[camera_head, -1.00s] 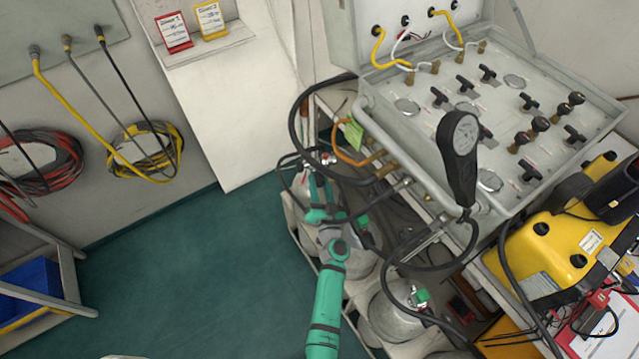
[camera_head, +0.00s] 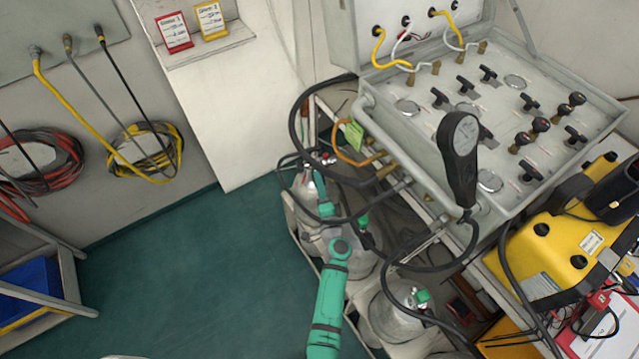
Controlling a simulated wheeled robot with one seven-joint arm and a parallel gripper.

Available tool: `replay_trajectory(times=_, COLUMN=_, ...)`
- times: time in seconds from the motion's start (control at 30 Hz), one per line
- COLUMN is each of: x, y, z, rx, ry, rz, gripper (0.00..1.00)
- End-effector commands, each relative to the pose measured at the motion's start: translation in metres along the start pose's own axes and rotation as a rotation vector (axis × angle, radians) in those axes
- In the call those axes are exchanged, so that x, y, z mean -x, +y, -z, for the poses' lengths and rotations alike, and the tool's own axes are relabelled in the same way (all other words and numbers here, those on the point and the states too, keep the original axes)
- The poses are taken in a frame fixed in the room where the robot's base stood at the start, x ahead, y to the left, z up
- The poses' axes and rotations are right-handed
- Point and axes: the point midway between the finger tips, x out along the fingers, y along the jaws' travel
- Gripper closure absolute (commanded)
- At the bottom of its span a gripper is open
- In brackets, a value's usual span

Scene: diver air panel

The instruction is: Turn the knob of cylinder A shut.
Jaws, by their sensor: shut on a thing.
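Several grey gas cylinders stand in a row in a rack below the panel. The far cylinder (camera_head: 305,192) is partly covered by my teal arm and a black hose. My gripper (camera_head: 319,180) is at the top of this cylinder, shut on its knob. The fingers and the knob are too small and covered to see clearly. The middle cylinder (camera_head: 364,264) has a green knob (camera_head: 364,222), apart from my gripper. The near cylinder (camera_head: 392,322) also has a green knob (camera_head: 422,296). I can read no letter on any cylinder.
The air panel (camera_head: 420,125) with knobs and gauges stands to the right, with a handheld gauge (camera_head: 460,150) hanging over its edge. Black hoses (camera_head: 305,110) loop around the cylinders. A yellow case (camera_head: 550,250) sits at the right.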

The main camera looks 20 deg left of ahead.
Motion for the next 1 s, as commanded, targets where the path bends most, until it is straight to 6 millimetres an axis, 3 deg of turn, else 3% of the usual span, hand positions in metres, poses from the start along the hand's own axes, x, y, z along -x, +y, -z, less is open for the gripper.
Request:
replay_trajectory(times=0.5, x=0.0014, y=0.0016, z=0.0022, rx=-0.456, ry=-0.014, rz=-0.006, gripper=0.90)
replay_trajectory(times=1.0, x=0.0011, y=0.0018, z=0.0016, rx=-0.661, ry=-0.023, rz=-0.008, gripper=0.90)
